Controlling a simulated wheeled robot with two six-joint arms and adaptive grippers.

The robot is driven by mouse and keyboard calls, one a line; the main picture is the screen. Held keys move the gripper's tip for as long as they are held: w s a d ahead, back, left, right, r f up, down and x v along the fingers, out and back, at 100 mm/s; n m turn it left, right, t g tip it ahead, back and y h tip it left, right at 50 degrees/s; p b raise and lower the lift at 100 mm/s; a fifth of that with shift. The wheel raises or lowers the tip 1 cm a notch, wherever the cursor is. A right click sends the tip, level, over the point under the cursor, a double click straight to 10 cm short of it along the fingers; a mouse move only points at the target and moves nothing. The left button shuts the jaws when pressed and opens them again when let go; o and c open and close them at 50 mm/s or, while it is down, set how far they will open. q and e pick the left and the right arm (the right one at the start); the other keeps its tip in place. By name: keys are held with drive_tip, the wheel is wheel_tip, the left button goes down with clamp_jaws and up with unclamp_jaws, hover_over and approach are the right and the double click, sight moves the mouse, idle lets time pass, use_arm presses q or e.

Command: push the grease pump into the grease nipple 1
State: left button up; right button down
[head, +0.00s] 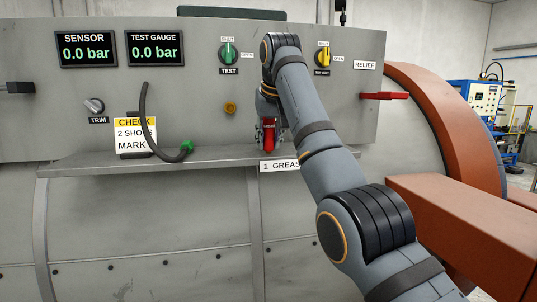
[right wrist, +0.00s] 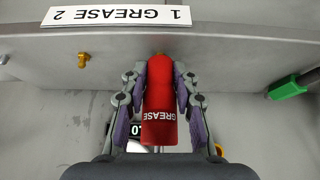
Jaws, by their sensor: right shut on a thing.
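The red grease pump (head: 268,137) is held in my right gripper (head: 268,128), just above the ledge near the "1 GREASE" label. In the right wrist view, which is upside down, the pump (right wrist: 159,100) sits between both fingers of the gripper (right wrist: 160,85), its far end close to the ledge. A little brass colour shows at that end. Nipple 1 is mostly or wholly hidden behind the pump, and I cannot tell whether they touch. A brass nipple (right wrist: 83,61) near the "2" stands apart to the left. My left gripper is not in view.
The ledge (head: 110,160) runs along the panel. A black hose (head: 144,115) with a green end (head: 186,147) hangs left of my gripper. A brass port (head: 230,107) is on the panel. A red handle (head: 385,96) juts out right of my arm.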

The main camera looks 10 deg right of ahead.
drive_tip(key=shift+f, duration=0.15)
idle(0.6)
drive_tip(key=c, duration=0.9)
unclamp_jaws()
drive_tip(key=shift+c, duration=0.2)
drive_tip(key=shift+s, duration=0.1)
